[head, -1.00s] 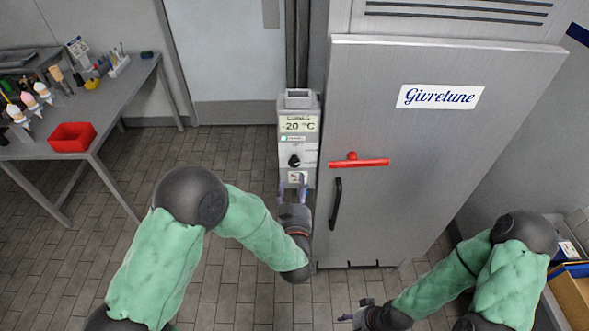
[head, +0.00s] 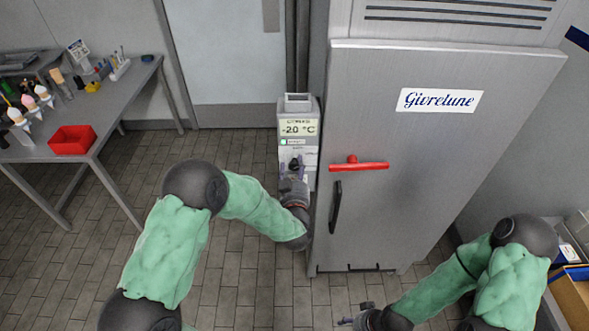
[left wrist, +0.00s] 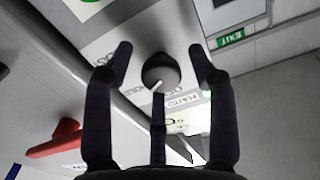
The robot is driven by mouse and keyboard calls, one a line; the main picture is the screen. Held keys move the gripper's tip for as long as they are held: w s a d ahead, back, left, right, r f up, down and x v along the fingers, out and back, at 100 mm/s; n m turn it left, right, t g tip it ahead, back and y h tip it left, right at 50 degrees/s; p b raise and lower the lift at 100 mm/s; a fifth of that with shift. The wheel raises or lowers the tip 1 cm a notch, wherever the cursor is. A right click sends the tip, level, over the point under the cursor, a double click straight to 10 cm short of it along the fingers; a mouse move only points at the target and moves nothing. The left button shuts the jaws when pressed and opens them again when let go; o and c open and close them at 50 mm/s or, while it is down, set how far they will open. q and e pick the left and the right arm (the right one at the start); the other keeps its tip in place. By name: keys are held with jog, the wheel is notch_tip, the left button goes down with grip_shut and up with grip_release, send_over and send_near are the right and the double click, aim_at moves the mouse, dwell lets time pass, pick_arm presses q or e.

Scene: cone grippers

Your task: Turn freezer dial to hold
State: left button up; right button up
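The freezer dial (left wrist: 161,72) is a round black knob with a pale pointer mark, on the front of the grey control box (head: 311,133). The box's display (head: 299,127) reads -20 °C. My left gripper (head: 294,168) is at the dial in the head view. In the left wrist view its fingers (left wrist: 160,65) are open, one on each side of the dial, with gaps showing between them and the knob. The labels around the dial are partly hidden and hard to read. My right gripper (head: 356,315) is low at the bottom, away from the box; its fingers are too small to judge.
The tall grey freezer (head: 420,160) stands just right of the box, with a red handle (head: 359,166) and a black handle (head: 336,207). A table (head: 105,140) with a red bin (head: 72,139) stands at left. Open cardboard boxes (head: 572,290) are at far right. The floor between is clear.

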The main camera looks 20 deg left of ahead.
pick_arm(q)
jog(key=c, duration=0.9)
jog(key=shift+o, duration=0.2)
jog(key=shift+s+f+n+b, duration=0.15)
jog(key=shift+n+b, duration=0.15)
jog(key=shift+b, duration=0.45)
jog(key=o, duration=1.1)
jog(key=shift+o, duration=0.2)
jog(key=v, duration=1.2)
